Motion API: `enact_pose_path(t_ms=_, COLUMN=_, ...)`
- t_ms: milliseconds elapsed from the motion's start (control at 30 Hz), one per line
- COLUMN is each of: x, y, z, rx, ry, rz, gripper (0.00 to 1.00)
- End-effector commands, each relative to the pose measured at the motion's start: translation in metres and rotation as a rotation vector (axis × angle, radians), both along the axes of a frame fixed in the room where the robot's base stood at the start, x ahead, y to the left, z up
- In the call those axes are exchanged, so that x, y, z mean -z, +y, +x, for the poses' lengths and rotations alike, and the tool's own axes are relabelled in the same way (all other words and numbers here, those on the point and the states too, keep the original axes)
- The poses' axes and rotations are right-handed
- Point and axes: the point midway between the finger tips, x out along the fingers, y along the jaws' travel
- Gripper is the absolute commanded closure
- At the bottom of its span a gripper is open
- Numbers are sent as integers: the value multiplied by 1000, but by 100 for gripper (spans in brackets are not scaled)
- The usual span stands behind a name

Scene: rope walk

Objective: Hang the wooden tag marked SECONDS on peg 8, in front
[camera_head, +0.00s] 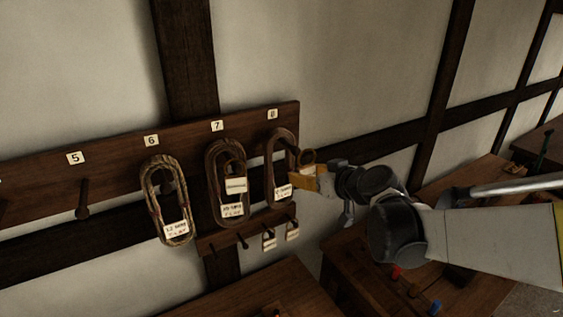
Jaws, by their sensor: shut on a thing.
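My gripper (326,180) is at the right of the rack, beside peg 8 and its hanging coil. It is shut on a small yellow-brown wooden tag (304,181), whose lettering I cannot read. A ring-shaped loop (307,156) shows at the tag's top. The tag is just right of the coil on peg 8 (283,142); I cannot tell whether they touch. The brown rope coil (269,160) hangs under the number 8 plate (272,114) and bears a white label. The tip of peg 8 is hard to make out behind the loop and tag.
Peg 7 holds a dark coil (212,172) with pale labels; peg 6 holds a lighter coil (148,190). Peg 5 (83,200) is bare. Small pegs below carry pale tags (269,241). A wooden bench (355,262) with small coloured items stands below my arm.

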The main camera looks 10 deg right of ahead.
Motion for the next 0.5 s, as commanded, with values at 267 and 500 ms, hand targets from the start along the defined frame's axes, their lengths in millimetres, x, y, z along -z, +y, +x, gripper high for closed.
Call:
enact_pose_path(t_ms=267, x=2, y=6, z=18, rx=-2, ry=0, rz=-2, gripper=73)
enact_pose_path(t_ms=500, x=3, y=11, z=33, rx=0, ry=0, rz=0, gripper=73)
